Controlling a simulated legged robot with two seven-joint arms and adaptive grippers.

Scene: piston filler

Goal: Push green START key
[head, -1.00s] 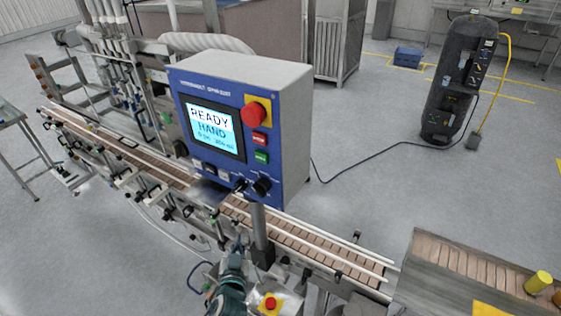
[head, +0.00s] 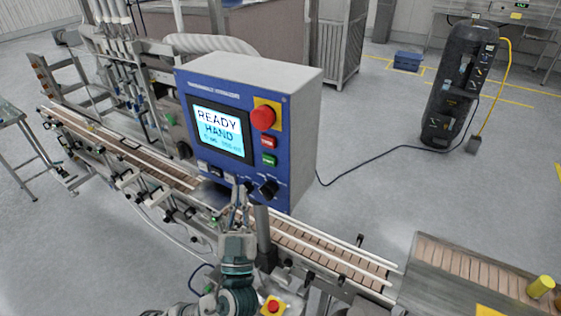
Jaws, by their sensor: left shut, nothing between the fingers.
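The green START key (head: 269,161) is on the right side of the blue control panel (head: 210,87), just below a red key (head: 268,142). It is uncovered. My left gripper (head: 241,191) is shut and empty, pointing up in front of the panel's lower edge, by the black knobs. It is below and a little left of the green key, apart from it. My right gripper is not in view.
The panel has a lit screen (head: 219,131) reading READY HAND, a red emergency stop (head: 262,118) on yellow, and black rotary knobs (head: 269,187). A conveyor (head: 310,248) runs below. A second red stop button (head: 272,306) sits near my forearm.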

